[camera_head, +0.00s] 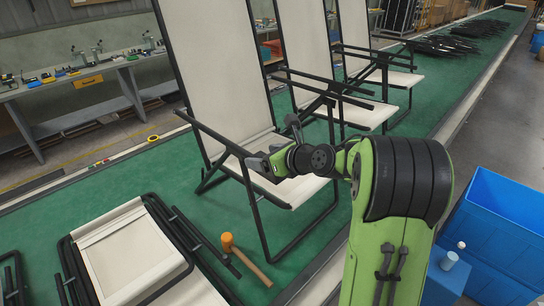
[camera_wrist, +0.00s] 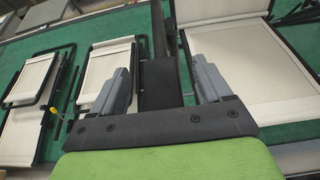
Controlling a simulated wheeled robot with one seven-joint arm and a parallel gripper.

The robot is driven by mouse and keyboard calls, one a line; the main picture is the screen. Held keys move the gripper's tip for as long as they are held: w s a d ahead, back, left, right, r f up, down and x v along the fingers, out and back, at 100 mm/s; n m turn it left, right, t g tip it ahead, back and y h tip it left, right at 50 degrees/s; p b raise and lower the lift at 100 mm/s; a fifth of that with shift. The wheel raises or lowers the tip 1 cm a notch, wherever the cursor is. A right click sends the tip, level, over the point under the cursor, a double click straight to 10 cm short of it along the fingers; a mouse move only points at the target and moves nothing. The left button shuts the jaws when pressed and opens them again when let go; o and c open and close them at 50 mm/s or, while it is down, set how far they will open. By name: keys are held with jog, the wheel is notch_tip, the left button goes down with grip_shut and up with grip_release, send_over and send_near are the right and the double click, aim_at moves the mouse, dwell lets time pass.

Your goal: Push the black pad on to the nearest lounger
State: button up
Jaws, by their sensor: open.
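The nearest lounger (camera_head: 220,75) stands unfolded in the head view, with a cream back and seat and a black frame. Its seat also shows at the right of the wrist view (camera_wrist: 245,60). A black pad (camera_wrist: 160,85) lies between my fingers in the wrist view, in line with a dark armrest tube. I cannot tell whether it is seated on the tube or only touches it. My gripper (camera_head: 260,164) is at the front end of that lounger's near armrest (camera_head: 215,134), above the seat's front edge. Its two grey fingers are apart, one each side of the pad.
More unfolded loungers (camera_head: 312,50) stand in a row behind. Folded loungers (camera_head: 130,250) and an orange-headed mallet (camera_head: 242,255) lie on the green surface at front left. A blue bin (camera_head: 495,235) is at the right. A grey workbench (camera_head: 85,95) is at back left.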

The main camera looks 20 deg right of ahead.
jog(key=v, duration=1.5)
jog(key=shift+s+d+b, duration=0.2)
jog(key=shift+s+b, duration=0.05)
jog(key=shift+b, duration=0.1)
jog(key=shift+r, duration=0.1)
